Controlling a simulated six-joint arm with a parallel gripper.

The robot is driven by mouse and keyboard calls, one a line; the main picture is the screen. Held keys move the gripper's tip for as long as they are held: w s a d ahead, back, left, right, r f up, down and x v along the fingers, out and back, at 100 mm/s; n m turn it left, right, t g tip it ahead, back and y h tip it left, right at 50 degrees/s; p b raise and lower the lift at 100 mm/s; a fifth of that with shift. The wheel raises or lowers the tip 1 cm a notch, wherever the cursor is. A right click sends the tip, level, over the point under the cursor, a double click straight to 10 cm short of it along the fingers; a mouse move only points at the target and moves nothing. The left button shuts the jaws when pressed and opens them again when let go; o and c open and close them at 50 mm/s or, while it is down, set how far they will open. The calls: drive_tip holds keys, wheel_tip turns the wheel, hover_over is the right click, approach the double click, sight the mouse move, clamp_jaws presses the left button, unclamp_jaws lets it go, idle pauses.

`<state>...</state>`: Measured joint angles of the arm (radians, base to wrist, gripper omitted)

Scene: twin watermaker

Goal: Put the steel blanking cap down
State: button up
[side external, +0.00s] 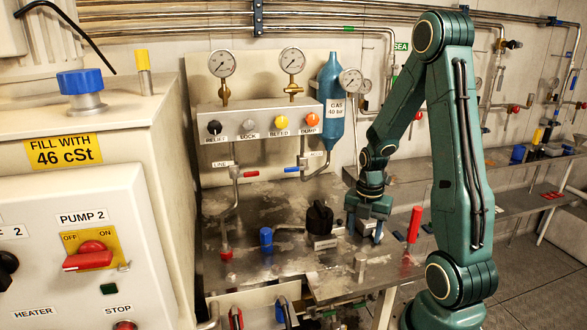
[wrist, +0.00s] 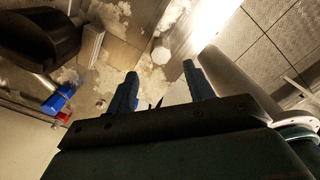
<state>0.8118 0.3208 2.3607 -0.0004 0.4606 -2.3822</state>
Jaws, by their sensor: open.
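A small steel cylinder, which looks like the steel blanking cap (side external: 360,267), stands upright on the steel bench (side external: 275,190) near its front edge. In the wrist view a pale round piece (wrist: 160,52), likely the same cap, lies just beyond the fingertips and between their lines. My gripper (side external: 365,229) is over the bench, behind the cap in the side view, with its blue fingers pointing down. The wrist view shows the fingers (wrist: 160,70) spread apart with nothing held between them.
A black knob on a block (side external: 319,218) stands just left of my gripper. A red upright handle (side external: 414,224) stands to its right. A blue-capped fitting (side external: 266,240) is farther left. Gauges and a valve manifold (side external: 262,118) rise behind. The bench's front edge is close.

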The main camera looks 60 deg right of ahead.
drive_tip(key=shift+r, duration=1.25)
drive_tip(key=shift+r, duration=0.1)
drive_tip(key=w+a+r+m+t+h, duration=0.1)
drive_tip(key=w+a+r+m+t, duration=0.2)
drive_tip(key=a+r+m, duration=0.75)
drive_tip(key=s+a+r+m+t, duration=0.1)
drive_tip(key=s+a+r+m, duration=0.2)
drive_tip(key=a, duration=0.3)
drive_tip(key=s+a+r+m+t+y, duration=0.1)
drive_tip(key=s+a+r+m, duration=0.2)
drive_tip(key=a+r+m, duration=0.1)
drive_tip(key=shift+s+a+r+t, duration=0.25)
drive_tip(key=shift+a+r, duration=0.3)
drive_tip(key=shift+a, duration=0.4)
drive_tip(key=shift+w+m, duration=0.1)
drive_tip(key=shift+m, duration=0.15)
